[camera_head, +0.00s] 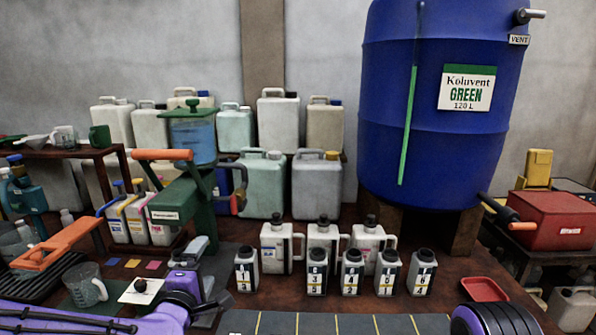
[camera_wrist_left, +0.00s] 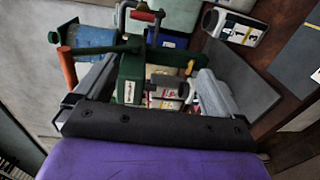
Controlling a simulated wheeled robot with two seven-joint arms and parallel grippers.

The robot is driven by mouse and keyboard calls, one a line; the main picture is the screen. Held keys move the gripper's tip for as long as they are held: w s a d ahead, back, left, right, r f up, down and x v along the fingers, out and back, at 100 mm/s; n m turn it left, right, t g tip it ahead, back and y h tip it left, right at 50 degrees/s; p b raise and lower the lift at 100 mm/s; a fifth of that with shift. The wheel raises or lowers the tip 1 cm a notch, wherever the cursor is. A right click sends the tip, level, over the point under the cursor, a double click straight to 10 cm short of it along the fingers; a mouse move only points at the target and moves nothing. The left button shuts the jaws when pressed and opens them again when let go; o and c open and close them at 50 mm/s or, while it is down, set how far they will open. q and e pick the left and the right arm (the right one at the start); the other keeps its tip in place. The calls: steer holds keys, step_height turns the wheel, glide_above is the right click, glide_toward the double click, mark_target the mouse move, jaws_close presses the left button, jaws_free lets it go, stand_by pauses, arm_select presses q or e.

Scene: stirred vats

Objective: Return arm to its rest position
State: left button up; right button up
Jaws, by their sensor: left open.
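My left arm (camera_head: 95,318) comes in from the lower left, purple with black cables. Its left gripper (camera_head: 196,250) is just in front of the green stand with the orange handle. In the left wrist view the same gripper (camera_wrist_left: 152,82) has its two grey fingers wide apart. The green stand (camera_wrist_left: 132,72) shows between and beyond them, with nothing seen held. I cannot tell whether a finger touches the stand. A purple and black part of my right arm (camera_head: 495,319) shows at the lower right; its gripper is out of view.
The green stand (camera_head: 197,205) carries a blue tank (camera_head: 193,140). Several small numbered bottles (camera_head: 317,272) and white jugs (camera_head: 323,243) stand at the middle. A measuring jug (camera_head: 88,285) stands left of the gripper. A large blue vat (camera_head: 385,120) and red tray (camera_head: 484,289) are right.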

arm_select(q)
steer(key=s+a+f+m+g+y, duration=0.1)
steer(key=s+f+m+g, duration=0.35)
steer(key=f, duration=0.75)
steer(key=s+a+f+m+g, duration=0.1)
steer(key=s+f+m+g, duration=0.1)
steer(key=s+f, duration=0.7)
steer(key=s+a+f+m+g+y, duration=0.1)
steer(key=s+a+f+m+g, duration=0.1)
steer(key=s+f, duration=0.6)
steer(key=s+a+f+m+g+y, duration=0.1)
steer(key=s+a+f+m+g, duration=0.2)
steer(key=s+f, duration=0.6)
steer(key=s+a+g, duration=0.2)
steer(key=s, duration=0.3)
steer(key=shift+s+a+f+y, duration=0.2)
steer(key=shift+s+f+y, duration=0.05)
steer(key=shift+s+y, duration=0.1)
